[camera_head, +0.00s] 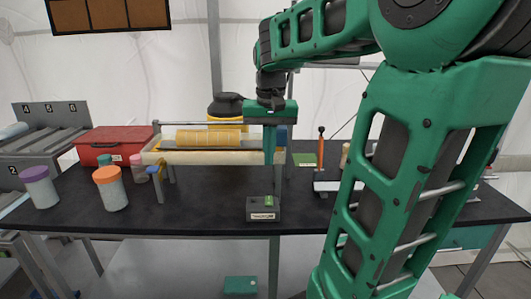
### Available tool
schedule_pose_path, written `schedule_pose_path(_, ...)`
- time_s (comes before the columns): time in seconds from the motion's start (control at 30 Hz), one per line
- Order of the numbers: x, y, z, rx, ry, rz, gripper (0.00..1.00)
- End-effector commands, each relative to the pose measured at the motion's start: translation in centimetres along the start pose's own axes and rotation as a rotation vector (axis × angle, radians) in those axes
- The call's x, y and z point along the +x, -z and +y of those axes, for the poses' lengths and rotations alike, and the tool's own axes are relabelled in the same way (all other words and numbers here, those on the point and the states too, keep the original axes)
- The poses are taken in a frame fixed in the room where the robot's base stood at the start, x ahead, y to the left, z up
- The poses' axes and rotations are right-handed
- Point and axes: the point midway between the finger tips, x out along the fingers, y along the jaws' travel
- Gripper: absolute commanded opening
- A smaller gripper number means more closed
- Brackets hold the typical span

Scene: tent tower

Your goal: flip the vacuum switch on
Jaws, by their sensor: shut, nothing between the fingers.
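The vacuum switch looks to be the small dark grey box (263,212) near the front edge of the black table. It has a pale label on its front face and a small green part (268,200) on top. Whether that part is set on or off is too small to tell. My gripper (270,160) is green, points straight down and is shut and empty. It is above the box in the picture, apart from it, in front of the right end of the roller frame.
A frame with a yellow roll (208,137) stands behind, left of my gripper. Lidded jars, one orange-topped (110,188) and one purple-topped (39,187), stand left, near a red case (113,145). The black table (190,210) is bare left of the box.

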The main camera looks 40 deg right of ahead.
Motion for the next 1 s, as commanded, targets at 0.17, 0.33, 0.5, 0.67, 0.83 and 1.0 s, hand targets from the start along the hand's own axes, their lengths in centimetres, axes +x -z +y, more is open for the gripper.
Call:
schedule_pose_path(0.17, -0.83, 0.01, -0.01, 0.0, 0.001, 0.001, 0.0)
schedule_pose_path(0.33, -0.88, 0.0, 0.0, 0.001, 0.001, 0.001, 0.0)
schedule_pose_path(0.5, -0.89, -0.02, 0.01, 0.0, 0.001, 0.004, 0.0)
schedule_pose_path(0.67, -1.01, -0.42, 0.1, 0.0, -0.001, 0.048, 0.0)
schedule_pose_path(0.83, -1.07, -0.56, 0.19, -0.001, -0.003, 0.08, 0.0)
schedule_pose_path(1.0, -1.06, -0.55, 0.18, -0.001, -0.003, 0.079, 0.0)
